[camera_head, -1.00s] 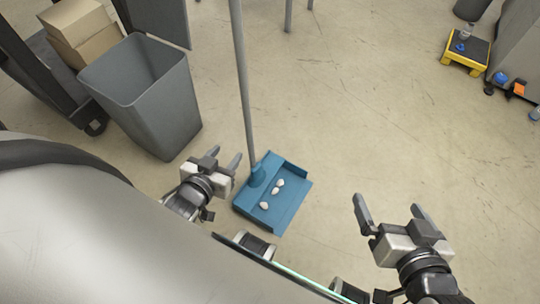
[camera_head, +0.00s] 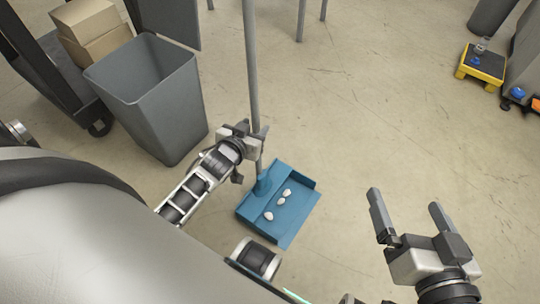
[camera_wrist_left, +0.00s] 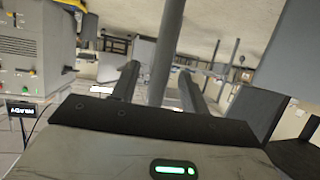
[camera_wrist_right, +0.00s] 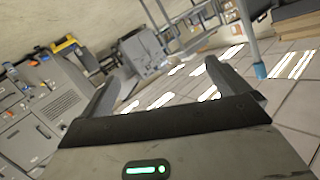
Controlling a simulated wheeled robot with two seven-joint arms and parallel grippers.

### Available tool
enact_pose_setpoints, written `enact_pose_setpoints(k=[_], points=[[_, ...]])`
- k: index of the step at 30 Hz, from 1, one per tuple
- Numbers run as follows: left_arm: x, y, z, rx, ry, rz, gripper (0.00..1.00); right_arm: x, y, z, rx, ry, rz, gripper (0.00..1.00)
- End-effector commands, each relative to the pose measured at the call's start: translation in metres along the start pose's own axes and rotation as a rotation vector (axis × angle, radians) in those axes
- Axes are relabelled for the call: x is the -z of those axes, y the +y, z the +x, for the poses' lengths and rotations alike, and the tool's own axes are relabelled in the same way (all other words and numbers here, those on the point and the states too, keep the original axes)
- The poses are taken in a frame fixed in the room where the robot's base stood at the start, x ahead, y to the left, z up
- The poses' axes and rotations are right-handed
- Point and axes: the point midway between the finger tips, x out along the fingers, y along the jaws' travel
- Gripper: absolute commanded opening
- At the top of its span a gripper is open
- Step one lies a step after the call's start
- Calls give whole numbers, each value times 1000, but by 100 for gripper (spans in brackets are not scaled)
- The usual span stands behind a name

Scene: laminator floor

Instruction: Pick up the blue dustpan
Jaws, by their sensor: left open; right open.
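The blue dustpan (camera_head: 283,222) lies on the floor in the head view, with several white crumpled bits in it. Its long grey handle (camera_head: 250,70) stands upright from the pan's back left. My left gripper (camera_head: 256,133) is open at the handle, a little above the pan. In the left wrist view the handle (camera_wrist_left: 166,50) rises between the two open fingers (camera_wrist_left: 158,85); I cannot tell whether they touch it. My right gripper (camera_head: 408,212) is open and empty, to the right of the dustpan. Its fingers (camera_wrist_right: 160,85) also show apart in the right wrist view.
A grey bin (camera_head: 160,110) stands left of the dustpan. Cardboard boxes (camera_head: 90,30) sit on a dark cart behind it. A yellow-edged platform (camera_head: 482,64) is at the far right. The floor right of the dustpan is clear.

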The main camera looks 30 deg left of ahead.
Motion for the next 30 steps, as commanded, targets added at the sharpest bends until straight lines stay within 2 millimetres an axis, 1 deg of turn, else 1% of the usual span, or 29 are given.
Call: enact_pose_setpoints(k=[1, 3, 7, 11, 14, 15, 16, 26, 29, 30], points=[[-3, 1, 8, -1, -1, 0, 45, 0, 0, 2, 9, 13, 13, 100], [-3, 1, 13, -1, -2, 0, 45, 3, -2, 2, 17, 26, 26, 100], [-1, 1, 15, -1, -3, 0, 45, 10, -4, 1, 24, 42, 35, 100], [-1, 1, 15, -1, -3, 0, 45, 11, -5, 1, 24, 44, 37, 100], [-1, 1, 15, -1, -3, -1, 20, 11, -5, 1, 23, 44, 36, 100], [-1, 1, 15, -1, -2, -1, 9, 11, -5, 1, 23, 44, 35, 100], [-1, 1, 15, -1, -2, -1, 1, 11, -5, 2, 23, 43, 35, 100], [4, 1, 14, -3, 4, -2, 0, 10, -4, 2, 19, 37, 32, 100], [15, 1, 9, -3, 6, -2, 0, 14, -5, 1, 11, 32, 15, 100], [22, 1, 7, -3, 7, -2, 0, 16, -4, 0, 5, 26, 4, 100]])
